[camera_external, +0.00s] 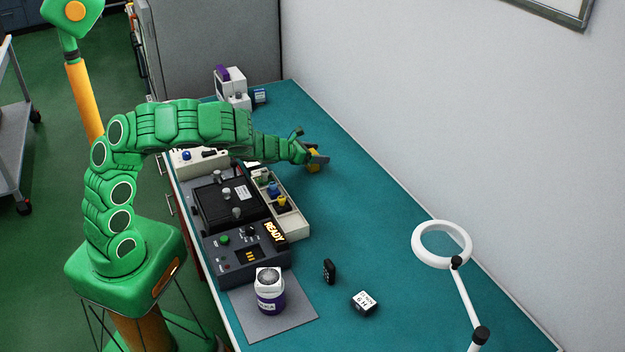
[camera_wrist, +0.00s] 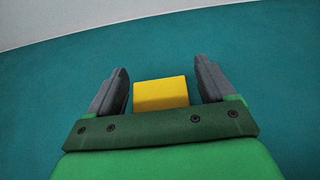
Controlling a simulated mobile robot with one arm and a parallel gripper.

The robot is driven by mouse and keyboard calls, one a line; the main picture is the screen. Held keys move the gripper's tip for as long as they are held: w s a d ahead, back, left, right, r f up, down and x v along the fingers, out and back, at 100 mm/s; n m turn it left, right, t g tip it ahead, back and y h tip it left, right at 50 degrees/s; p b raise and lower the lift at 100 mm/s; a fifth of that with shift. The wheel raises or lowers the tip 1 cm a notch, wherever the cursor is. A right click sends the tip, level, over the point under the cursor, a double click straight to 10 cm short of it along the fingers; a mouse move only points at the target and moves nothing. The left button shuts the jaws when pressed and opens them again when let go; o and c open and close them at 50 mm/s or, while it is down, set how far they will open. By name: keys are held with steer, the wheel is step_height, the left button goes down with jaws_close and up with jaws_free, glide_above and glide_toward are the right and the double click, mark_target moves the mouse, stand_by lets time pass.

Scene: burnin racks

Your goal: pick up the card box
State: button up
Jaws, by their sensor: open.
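A small yellow box (camera_wrist: 161,94), which looks like the card box, sits on the teal bench top between the two dark fingers of my gripper (camera_wrist: 161,66) in the wrist view. A gap shows on each side of it, so the fingers are open and not touching it. In the external view my gripper (camera_external: 319,158) is low over the bench near its far part, and part of the yellow box (camera_external: 313,164) shows between the fingers. The rest of the box is hidden by the gripper there.
A dark console (camera_external: 238,262) and a beige tray (camera_external: 293,226) with small parts stand left of the gripper. A jar (camera_external: 270,298), a black-and-white block (camera_external: 364,303) and a ring lamp (camera_external: 420,254) are nearer the camera. The bench right of the gripper is clear.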

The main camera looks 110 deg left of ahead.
steer(key=c, duration=1.1)
steer(key=shift+r, duration=4.95)
